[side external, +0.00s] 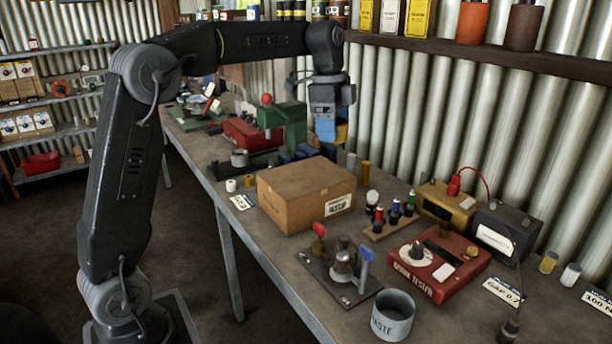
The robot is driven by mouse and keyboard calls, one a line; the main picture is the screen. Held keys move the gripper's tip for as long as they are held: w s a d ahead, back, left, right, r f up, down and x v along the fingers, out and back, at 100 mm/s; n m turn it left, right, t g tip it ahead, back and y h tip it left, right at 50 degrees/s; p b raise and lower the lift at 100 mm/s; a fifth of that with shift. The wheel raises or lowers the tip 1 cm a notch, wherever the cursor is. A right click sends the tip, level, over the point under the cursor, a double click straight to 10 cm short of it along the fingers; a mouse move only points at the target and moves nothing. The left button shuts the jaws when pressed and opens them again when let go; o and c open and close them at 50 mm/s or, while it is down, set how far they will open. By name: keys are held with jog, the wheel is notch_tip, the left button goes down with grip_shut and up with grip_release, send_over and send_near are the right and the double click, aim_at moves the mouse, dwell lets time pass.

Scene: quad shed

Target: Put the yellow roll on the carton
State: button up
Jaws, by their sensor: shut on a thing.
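The carton (292,198) is a closed brown cardboard box with a white label, standing on the bench near the middle of the side external view. Nothing shows on its top. My gripper (327,136) points down, raised above the bench behind the carton's far right part in the picture. A small yellow-brown cylinder (365,172) stands on the bench right of the carton. A similar yellow one (548,262) stands at far right. I cannot tell whether either is the yellow roll.
A green and red press (283,125) stands behind the carton. In front are a plate with red and blue levers (342,272) and a grey cup (393,314). Colored-handled posts (394,212) and a red tester (437,265) stand to the right. A wall shelf runs above.

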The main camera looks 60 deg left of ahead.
jog(key=s+a+n, duration=0.4)
jog(key=s+a, duration=0.1)
jog(key=a, duration=0.6)
jog(key=s+a+n, duration=0.3)
jog(key=s+a, duration=0.2)
jog(key=a, duration=0.6)
send_over(298, 178)
jog(key=shift+y, duration=0.3)
jog(key=f, duration=1.1)
jog(key=shift+s+a+f, duration=0.3)
jog(key=shift+s+f, duration=0.05)
jog(key=shift+w+d+f, duration=0.1)
jog(key=shift+w+d, duration=0.05)
jog(key=shift+w, duration=0.05)
jog(key=shift+f, duration=2.05)
